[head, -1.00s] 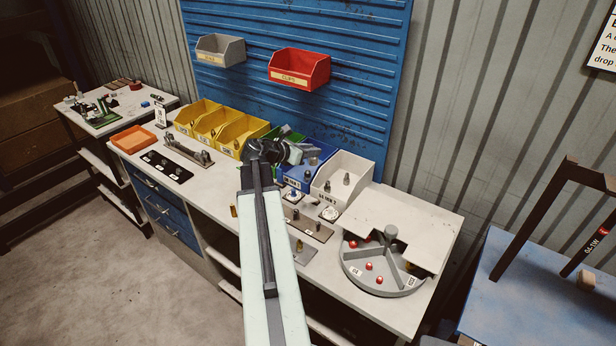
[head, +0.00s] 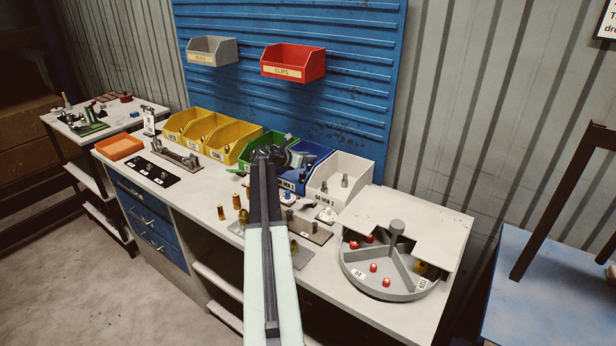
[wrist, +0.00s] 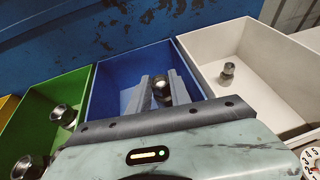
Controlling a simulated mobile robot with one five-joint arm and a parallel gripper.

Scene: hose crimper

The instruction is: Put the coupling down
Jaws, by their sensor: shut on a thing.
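My gripper (wrist: 161,92) is over the blue bin (wrist: 108,74), its two grey fingers pointing into it. The fingers are shut on the coupling (wrist: 163,86), a small dark metal piece with a bright round end. Whether the coupling touches the bin floor I cannot tell. In the head view my gripper (head: 296,158) is at the blue bin (head: 318,172), between the green bin and the white bin.
The green bin (wrist: 45,92) on the left holds metal fittings. The white bin (wrist: 250,75) on the right holds an upright fitting (wrist: 228,70). A divided round tray (head: 388,287) with red pieces stands at the bench's right end. Brass fittings (head: 238,205) stand left of my arm.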

